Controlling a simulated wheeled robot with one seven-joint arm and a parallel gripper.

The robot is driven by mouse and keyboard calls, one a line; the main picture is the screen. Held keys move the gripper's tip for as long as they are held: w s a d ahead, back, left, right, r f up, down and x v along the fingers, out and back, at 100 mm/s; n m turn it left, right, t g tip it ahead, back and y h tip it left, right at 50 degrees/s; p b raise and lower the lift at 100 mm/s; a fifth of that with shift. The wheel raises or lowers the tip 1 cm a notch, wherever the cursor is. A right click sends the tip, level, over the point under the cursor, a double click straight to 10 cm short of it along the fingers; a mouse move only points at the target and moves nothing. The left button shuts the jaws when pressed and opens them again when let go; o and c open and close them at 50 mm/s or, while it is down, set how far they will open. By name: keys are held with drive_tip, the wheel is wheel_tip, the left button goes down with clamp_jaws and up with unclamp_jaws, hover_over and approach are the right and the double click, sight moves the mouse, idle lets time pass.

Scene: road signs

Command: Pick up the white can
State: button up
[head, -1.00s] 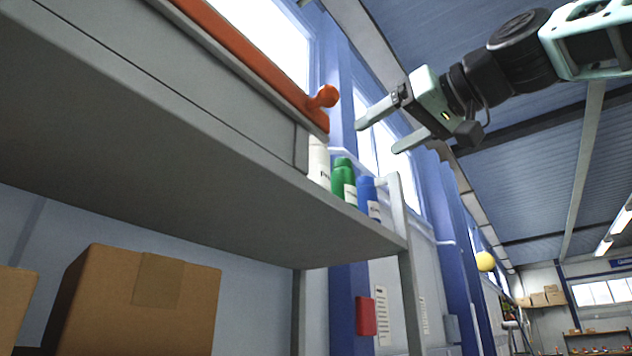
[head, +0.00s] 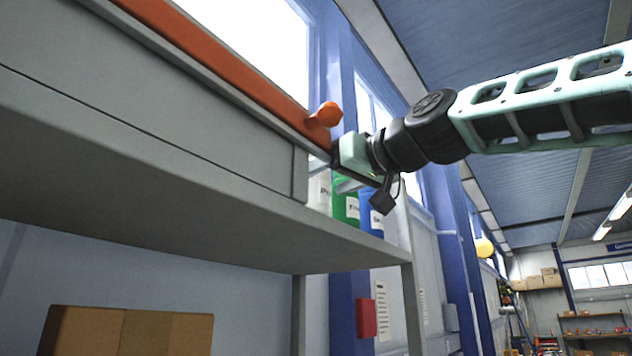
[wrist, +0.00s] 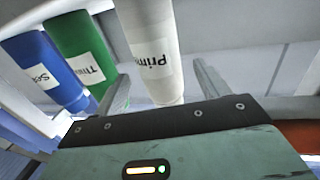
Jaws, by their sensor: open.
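The white can (wrist: 150,45), with a label reading "Prim", stands in the wrist view between the two fingers of my gripper (wrist: 162,85). The fingers are open and reach along either side of it; I cannot tell whether either touches it. In the head view the white can (head: 319,190) shows only partly at the end of the grey box on the shelf. My gripper (head: 335,172) is there at the cans, its fingers partly hidden.
A green can (head: 346,199) and a blue can (head: 370,216) stand beside the white can on the grey shelf (head: 200,235). A grey box with an orange edge and knob (head: 327,114) is close to my gripper. A cardboard box (head: 130,330) is below.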

sight(326, 178)
drive_tip(key=p+x, duration=0.2)
drive_tip(key=x, duration=0.1)
drive_tip(key=shift+r, duration=0.3)
drive_tip(key=shift+w+a+f, duration=0.1)
drive_tip(key=shift+w+a, duration=0.1)
drive_tip(key=shift+w, duration=0.05)
drive_tip(key=c, duration=1.3)
drive_tip(key=shift+c, duration=0.2)
